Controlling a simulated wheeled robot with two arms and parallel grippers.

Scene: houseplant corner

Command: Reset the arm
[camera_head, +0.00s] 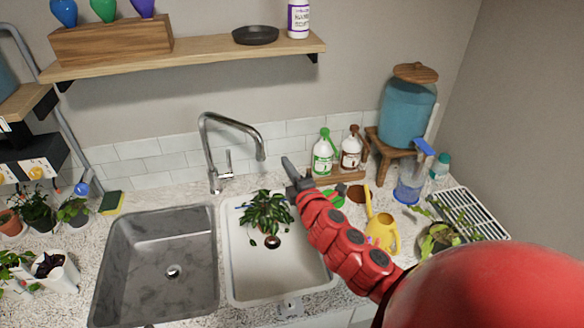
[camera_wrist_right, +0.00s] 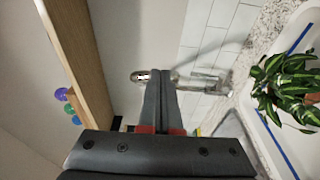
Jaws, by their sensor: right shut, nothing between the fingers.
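My right arm reaches in from the lower right in the head view, with the right gripper (camera_head: 290,172) above the counter behind the white sink basin. In the right wrist view the right gripper (camera_wrist_right: 162,75) has its two fingers together with nothing between them. It is clear of the faucet (camera_head: 214,150), which shows beyond the fingertips in the wrist view. A leafy green plant (camera_head: 266,212) sits in the white basin (camera_head: 245,275), to the left of my right arm; it also shows at the right of the wrist view (camera_wrist_right: 290,95). My left gripper is not in view.
A grey basin (camera_head: 160,260) is left of the white one. A wooden shelf (camera_head: 190,60) hangs above. Two bottles (camera_head: 323,155), a yellow watering can (camera_head: 381,232), a blue water dispenser (camera_head: 407,115) and a drying rack (camera_head: 475,213) crowd the right. Several potted plants stand at the left.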

